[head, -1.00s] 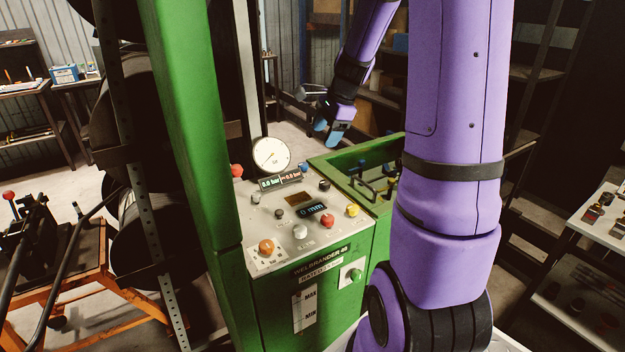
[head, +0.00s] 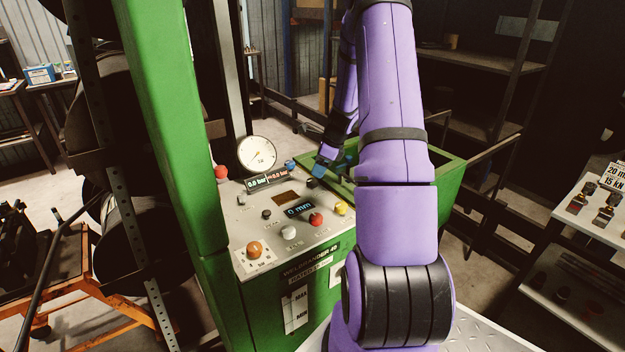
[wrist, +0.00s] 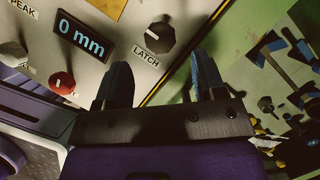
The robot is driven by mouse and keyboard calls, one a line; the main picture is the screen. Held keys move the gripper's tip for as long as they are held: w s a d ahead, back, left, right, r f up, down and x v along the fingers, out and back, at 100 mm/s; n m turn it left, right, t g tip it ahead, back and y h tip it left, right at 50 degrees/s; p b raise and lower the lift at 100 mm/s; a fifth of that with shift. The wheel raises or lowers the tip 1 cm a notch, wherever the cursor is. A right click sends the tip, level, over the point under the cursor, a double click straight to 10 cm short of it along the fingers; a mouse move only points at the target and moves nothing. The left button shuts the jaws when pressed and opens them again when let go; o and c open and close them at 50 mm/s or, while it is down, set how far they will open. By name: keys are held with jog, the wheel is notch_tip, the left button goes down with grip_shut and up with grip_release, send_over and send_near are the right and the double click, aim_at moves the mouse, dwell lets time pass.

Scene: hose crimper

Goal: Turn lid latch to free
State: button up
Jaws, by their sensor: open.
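The latch knob (wrist: 160,38) is a round black knob with a white mark, labelled LATCH, on the pale panel in the wrist view. In the head view the black knob (head: 311,183) shows just below my gripper (head: 322,168). In the wrist view my gripper (wrist: 163,72) is open and empty, its two dark blue fingers apart. The knob lies ahead of the gap between the fingertips, and I see no contact. My arm hides part of the green machine in the head view.
Beside the latch knob are the 0 mm display (wrist: 84,36) and a red knob (wrist: 62,83). A gauge (head: 257,154) stands at the panel's back. A green post (head: 175,120) rises at the left. A green-framed bay (wrist: 285,80) with metal parts adjoins the panel.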

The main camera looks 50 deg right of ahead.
aim_at(313, 180)
jog(key=x, duration=0.5)
jog(key=shift+w+a+f, duration=0.15)
jog(key=shift+f, duration=0.2)
jog(key=c, duration=0.9)
